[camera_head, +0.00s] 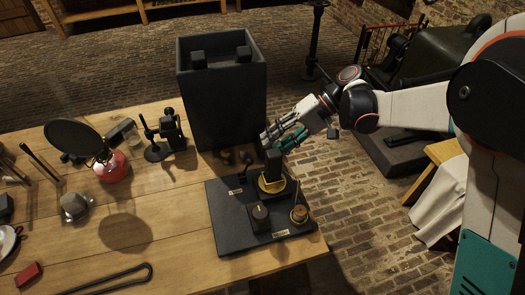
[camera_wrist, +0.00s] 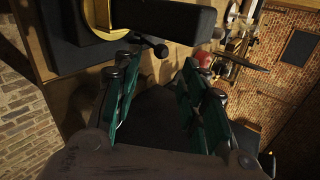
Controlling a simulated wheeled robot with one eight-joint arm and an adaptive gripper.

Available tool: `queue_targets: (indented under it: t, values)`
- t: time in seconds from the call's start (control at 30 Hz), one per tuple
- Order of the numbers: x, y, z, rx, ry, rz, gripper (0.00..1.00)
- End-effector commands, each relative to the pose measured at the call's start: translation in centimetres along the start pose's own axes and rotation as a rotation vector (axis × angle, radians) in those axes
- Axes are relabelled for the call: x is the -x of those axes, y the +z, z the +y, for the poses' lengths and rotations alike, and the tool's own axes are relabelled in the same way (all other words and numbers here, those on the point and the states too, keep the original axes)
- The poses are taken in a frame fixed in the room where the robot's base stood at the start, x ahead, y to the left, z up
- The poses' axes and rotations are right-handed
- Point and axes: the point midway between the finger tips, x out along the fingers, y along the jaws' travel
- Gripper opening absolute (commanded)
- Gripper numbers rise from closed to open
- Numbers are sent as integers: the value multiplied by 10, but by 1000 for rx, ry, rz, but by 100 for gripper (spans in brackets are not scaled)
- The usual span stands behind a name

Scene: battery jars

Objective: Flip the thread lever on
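A black board (camera_head: 225,215) on the wooden table bears a dark upright block (camera_head: 273,165) with a brass ring (camera_head: 271,185) at its foot. A small dark lever with a ball knob (camera_head: 248,160) stands beside the block, to its left. In the wrist view, a black ball-ended lever (camera_wrist: 160,49) sticks out by the dark block and brass ring, between the fingertips' lines. My gripper (camera_head: 276,139) is beside the block's top; the wrist view shows its teal-padded fingers (camera_wrist: 158,68) apart, with nothing gripped. Contact with the lever cannot be told. The board's labels are too small to read.
A tall black jar (camera_head: 222,105) stands behind the board. A dark knob (camera_head: 260,217) and a brass-rimmed knob (camera_head: 299,214) sit at the board's front. A red burner (camera_head: 115,168) and a stand (camera_head: 172,133) are to the left. The table's right edge is close to the board.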

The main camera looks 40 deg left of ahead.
Motion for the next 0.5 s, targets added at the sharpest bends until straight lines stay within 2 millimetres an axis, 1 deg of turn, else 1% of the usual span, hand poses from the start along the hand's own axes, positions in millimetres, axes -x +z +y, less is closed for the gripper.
queue_targets:
  t: [0.03, 0.2, 0.33, 0.5]
  values:
    - [10, 0, 0, -2, 0, 2, 39]
    - [34, 0, 1, -2, 1, 1, 39]
    - [42, 0, 0, 0, 1, 0, 39]
    - [44, 0, 0, 0, 1, 0, 39]
